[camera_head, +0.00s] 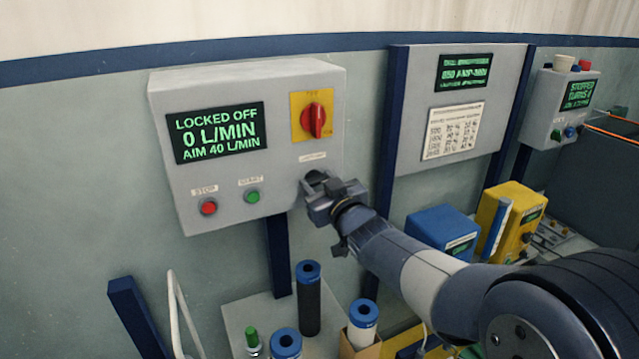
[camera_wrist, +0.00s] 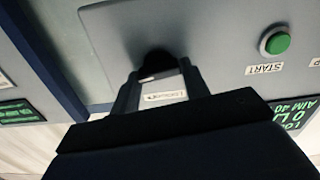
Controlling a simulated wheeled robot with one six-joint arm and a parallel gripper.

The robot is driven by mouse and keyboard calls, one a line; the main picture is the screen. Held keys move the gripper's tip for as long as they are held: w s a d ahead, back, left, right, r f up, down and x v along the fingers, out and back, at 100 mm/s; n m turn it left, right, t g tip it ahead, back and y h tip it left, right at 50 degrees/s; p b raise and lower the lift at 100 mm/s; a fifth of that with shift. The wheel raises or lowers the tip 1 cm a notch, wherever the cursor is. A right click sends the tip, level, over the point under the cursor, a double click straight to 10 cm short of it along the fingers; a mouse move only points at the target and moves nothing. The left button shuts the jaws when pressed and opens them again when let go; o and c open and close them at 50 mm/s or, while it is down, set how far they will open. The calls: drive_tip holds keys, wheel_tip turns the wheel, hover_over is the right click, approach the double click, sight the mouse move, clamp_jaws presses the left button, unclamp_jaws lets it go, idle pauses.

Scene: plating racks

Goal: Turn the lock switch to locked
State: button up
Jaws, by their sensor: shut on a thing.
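A grey control box (camera_head: 165,90) on the wall bears a screen (camera_head: 217,132) reading "LOCKED OFF, 0 L/MIN, AIM 40 L/MIN". My gripper (camera_head: 320,188) is at the lower right of its face, shut on a dark knob (camera_wrist: 157,62) that looks like the lock switch. In the wrist view the knob sits between my two fingers (camera_wrist: 157,85), with a small label (camera_wrist: 165,96) by it that I cannot read for sure. My gripper hides most of the knob in the head view, so its turn angle cannot be told.
A red rotary handle (camera_head: 313,120) on a yellow plate is above my gripper. A red stop button (camera_head: 208,207) and green start button (camera_head: 252,196) are to its left. Blue-capped cylinders (camera_head: 308,290) stand below. A blue box (camera_head: 443,230) and yellow box (camera_head: 512,222) are at the right.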

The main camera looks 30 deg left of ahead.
drive_tip(key=shift+m, duration=0.9)
drive_tip(key=o, duration=1)
drive_tip(key=b+v, duration=0.3)
drive_tip(key=v, duration=0.7)
drive_tip(key=shift+s+d, duration=0.2)
drive_tip(key=shift+d, duration=0.1)
drive_tip(key=p+x, duration=0.3)
drive_tip(key=x, duration=0.8)
drive_tip(key=shift+s+d, duration=0.1)
